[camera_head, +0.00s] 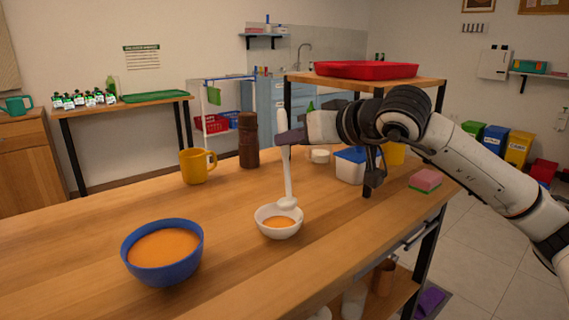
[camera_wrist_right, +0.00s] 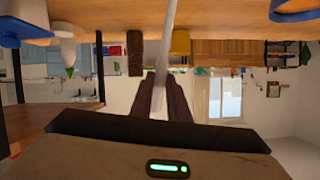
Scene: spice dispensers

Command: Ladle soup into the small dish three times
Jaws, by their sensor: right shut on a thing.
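A blue bowl (camera_head: 164,250) of orange soup stands at the front left of the wooden table. A small white dish (camera_head: 278,230) with some orange soup in it stands to its right. My right gripper (camera_head: 287,138) is shut on the handle of a white ladle (camera_head: 288,176), which hangs upright. The ladle's head is at the far rim of the small dish; I cannot tell whether it touches. In the right wrist view the ladle handle (camera_wrist_right: 168,50) runs between the two dark fingers. A corner of the blue bowl (camera_wrist_right: 290,14) shows there. My left gripper is not in view.
A yellow mug (camera_head: 196,167) and a dark brown bottle (camera_head: 249,140) stand behind the bowls. A white tub with a blue lid (camera_head: 351,168) and a pink-green sponge (camera_head: 425,180) are at the right. A red tray (camera_head: 366,70) lies on a raised shelf.

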